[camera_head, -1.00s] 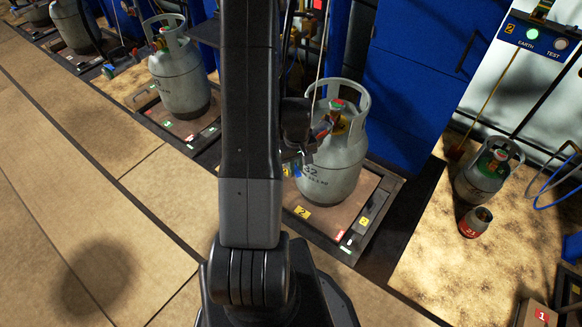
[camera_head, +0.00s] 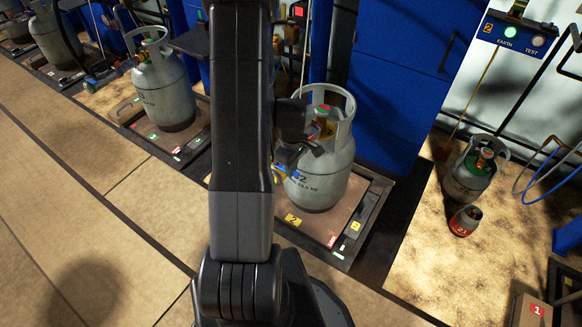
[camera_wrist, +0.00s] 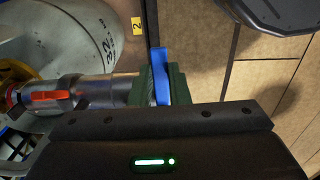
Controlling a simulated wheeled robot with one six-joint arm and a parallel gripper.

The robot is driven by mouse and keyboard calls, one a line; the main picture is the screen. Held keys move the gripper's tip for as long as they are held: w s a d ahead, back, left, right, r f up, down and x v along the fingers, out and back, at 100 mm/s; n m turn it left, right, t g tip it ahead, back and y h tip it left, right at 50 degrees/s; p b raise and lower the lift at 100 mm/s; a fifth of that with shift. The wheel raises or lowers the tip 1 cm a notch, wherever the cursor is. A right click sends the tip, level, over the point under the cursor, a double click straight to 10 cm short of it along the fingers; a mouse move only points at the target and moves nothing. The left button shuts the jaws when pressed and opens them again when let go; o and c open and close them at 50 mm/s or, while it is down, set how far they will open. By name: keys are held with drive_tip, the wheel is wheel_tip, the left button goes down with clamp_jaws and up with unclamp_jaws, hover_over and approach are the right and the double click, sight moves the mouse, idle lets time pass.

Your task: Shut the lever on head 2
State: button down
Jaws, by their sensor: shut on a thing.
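A grey gas cylinder (camera_head: 322,182) stands upright on the scale marked 2 (camera_head: 300,222), with a filling head at its valve. In the wrist view the cylinder (camera_wrist: 75,35) is at the upper left. The silver head (camera_wrist: 105,91) reaches from its valve toward my gripper and carries an orange-red part (camera_wrist: 50,97). A blue lever (camera_wrist: 160,72) stands at the head's outer end. My gripper (camera_wrist: 158,84) is shut on the blue lever, its green pads around it. In the head view my arm partly hides my gripper (camera_head: 284,168) beside the cylinder.
Another cylinder (camera_head: 165,92) stands on a scale to the left. A grey cylinder (camera_head: 470,175) and a small red-banded one (camera_head: 466,220) stand on the right. A blue cabinet (camera_head: 405,80) rises behind. The tan floor (camera_head: 90,180) at the left is clear.

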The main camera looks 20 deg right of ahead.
drive_tip(key=shift+w, duration=0.1)
drive_tip(key=c, duration=1.4)
unclamp_jaws()
drive_tip(key=shift+o, duration=0.2)
wheel_tip(320, 180, up, 14)
drive_tip(key=p, duration=0.2)
drive_tip(key=shift+p, duration=0.4)
drive_tip(key=shift+f, duration=0.1)
wheel_tip(320, 180, down, 14)
drive_tip(key=b, duration=0.3)
